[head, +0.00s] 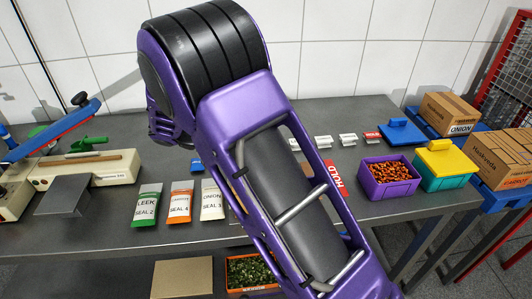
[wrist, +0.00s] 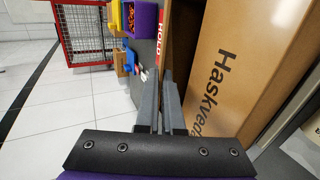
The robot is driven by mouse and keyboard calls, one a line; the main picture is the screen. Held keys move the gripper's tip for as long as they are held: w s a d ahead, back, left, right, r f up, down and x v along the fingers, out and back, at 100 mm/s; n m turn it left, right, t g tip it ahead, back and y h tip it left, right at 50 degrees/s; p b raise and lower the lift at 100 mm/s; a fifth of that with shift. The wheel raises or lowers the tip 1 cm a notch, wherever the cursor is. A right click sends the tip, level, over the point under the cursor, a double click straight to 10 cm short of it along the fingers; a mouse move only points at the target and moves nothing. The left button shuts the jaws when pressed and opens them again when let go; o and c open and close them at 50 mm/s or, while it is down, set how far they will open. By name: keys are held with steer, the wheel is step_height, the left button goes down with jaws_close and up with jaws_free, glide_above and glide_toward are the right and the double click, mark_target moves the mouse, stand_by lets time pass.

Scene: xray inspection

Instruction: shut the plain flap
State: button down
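A large brown carton printed "Haskveda" (wrist: 232,70) fills the right of the wrist view, very close to my gripper. A narrow, darker brown cardboard face (wrist: 178,40) stands along its left side; I cannot tell whether this is the plain flap or a carton wall. In the head view my purple arm covers the middle and my gripper is out of sight.
The grey table (head: 340,115) holds seal packets (head: 180,203), a purple crate (head: 389,178) and a yellow-lidded teal box (head: 444,163). Cartons (head: 500,160) stand on blue pallets at right. A red mesh cage (wrist: 85,32) is beyond.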

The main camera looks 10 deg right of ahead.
steer(key=shift+a+f+h, duration=0.1)
steer(key=shift+f+h, duration=0.15)
steer(key=shift+h, duration=0.25)
steer(key=c, duration=1.2)
jaws_free()
steer(key=p+v, duration=0.1)
steer(key=v, duration=1.6)
steer(key=shift+a, duration=0.2)
steer(key=shift+c, duration=0.3)
